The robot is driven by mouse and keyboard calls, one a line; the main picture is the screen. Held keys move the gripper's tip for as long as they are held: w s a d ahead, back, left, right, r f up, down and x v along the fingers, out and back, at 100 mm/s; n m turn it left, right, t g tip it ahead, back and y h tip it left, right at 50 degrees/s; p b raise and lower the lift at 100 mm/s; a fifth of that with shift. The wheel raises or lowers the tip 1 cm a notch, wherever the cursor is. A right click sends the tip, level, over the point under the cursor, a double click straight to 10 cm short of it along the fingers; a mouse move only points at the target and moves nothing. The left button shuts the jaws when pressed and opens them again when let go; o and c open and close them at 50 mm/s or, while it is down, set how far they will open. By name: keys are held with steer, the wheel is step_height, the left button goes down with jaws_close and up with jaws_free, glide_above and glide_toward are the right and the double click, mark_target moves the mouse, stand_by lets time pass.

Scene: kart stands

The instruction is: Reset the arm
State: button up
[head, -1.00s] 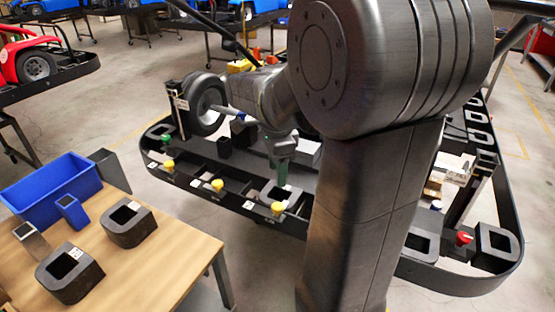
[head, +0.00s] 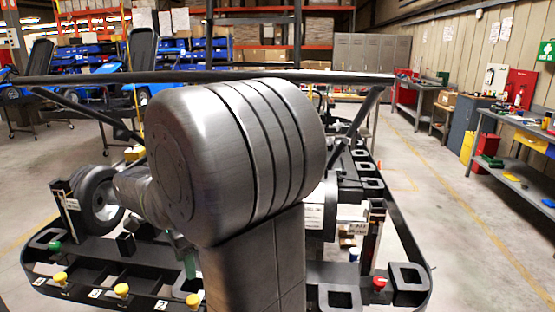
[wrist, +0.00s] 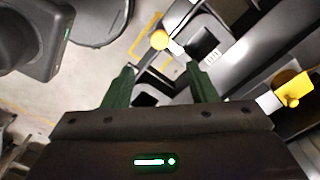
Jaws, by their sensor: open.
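In the wrist view my gripper (wrist: 159,74) points down with its two green fingers spread apart. Nothing sits between the fingertips. Below them is part of the kart stand's black frame, with a yellow knob (wrist: 160,40) just beyond the fingers. In the head view my arm fills the middle. Only a little of my gripper's green fingers (head: 189,263) shows, to the left of the arm, over the front part of the stand (head: 70,282).
Yellow knobs (head: 122,290), a green knob (head: 54,246) and a red knob (head: 379,283) line the stand. A black wheel (head: 96,198) is at its left. Workbenches (head: 510,140) stand along the right wall. The floor (head: 470,235) right of the stand is clear.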

mark_target(193, 299)
step_height(193, 299, down, 12)
steer(key=shift+r, duration=0.2)
steer(key=shift+r, duration=0.1)
stand_by(0.3)
